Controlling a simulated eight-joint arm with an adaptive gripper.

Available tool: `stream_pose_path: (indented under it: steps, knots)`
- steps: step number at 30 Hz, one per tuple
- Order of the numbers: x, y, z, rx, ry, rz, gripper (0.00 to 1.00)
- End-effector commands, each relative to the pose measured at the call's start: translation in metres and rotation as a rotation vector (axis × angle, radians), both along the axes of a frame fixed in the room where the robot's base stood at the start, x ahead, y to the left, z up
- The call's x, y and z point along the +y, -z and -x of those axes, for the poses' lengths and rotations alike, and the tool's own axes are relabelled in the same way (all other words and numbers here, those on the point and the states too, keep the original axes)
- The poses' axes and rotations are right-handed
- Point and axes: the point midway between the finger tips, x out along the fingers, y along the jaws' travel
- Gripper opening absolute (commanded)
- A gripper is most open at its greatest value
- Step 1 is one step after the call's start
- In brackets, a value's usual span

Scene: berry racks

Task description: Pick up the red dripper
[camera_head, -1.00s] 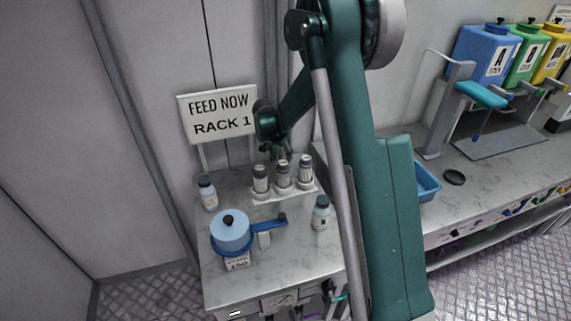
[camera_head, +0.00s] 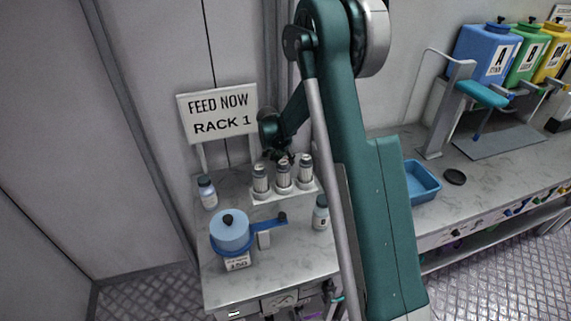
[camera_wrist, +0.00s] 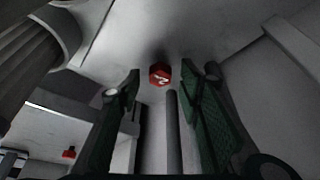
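A red dripper (camera_wrist: 160,74), a small red piece with a white mark, shows in the wrist view. It appears between and beyond the two dark green fingertips of my gripper (camera_wrist: 160,85). The fingers are spread apart, with a visible gap on both sides of the red piece, so my gripper is open. A grey rod (camera_wrist: 173,130) runs between the fingers below the red piece. In the head view my gripper (camera_head: 282,156) is small and dark, just behind the vials at the rack. I cannot make out the red dripper in the head view.
Several grey-capped vials stand in a white holder (camera_head: 258,196). A blue pot (camera_head: 231,232) with a handle and two small bottles (camera_head: 207,192) (camera_head: 320,214) stand around it. A sign (camera_head: 218,112) is behind. A blue tray (camera_head: 422,181) sits on the right counter. Another red piece (camera_wrist: 68,153) shows lower left in the wrist view.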

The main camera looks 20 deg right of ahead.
Motion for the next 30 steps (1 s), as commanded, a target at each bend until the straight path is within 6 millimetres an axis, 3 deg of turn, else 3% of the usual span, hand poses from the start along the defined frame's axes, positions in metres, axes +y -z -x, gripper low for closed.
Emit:
stream_pose_path:
  steps: [17, 23, 30]
  knots:
    - [-0.0003, 0.0017, -0.0004, 0.0, -0.001, 0.0, 0.36]
    - [-0.0003, 0.0017, -0.0004, 0.0, -0.001, 0.0, 0.14]
    - [-0.0003, 0.0017, -0.0004, 0.0, -0.001, 0.0, 0.14]
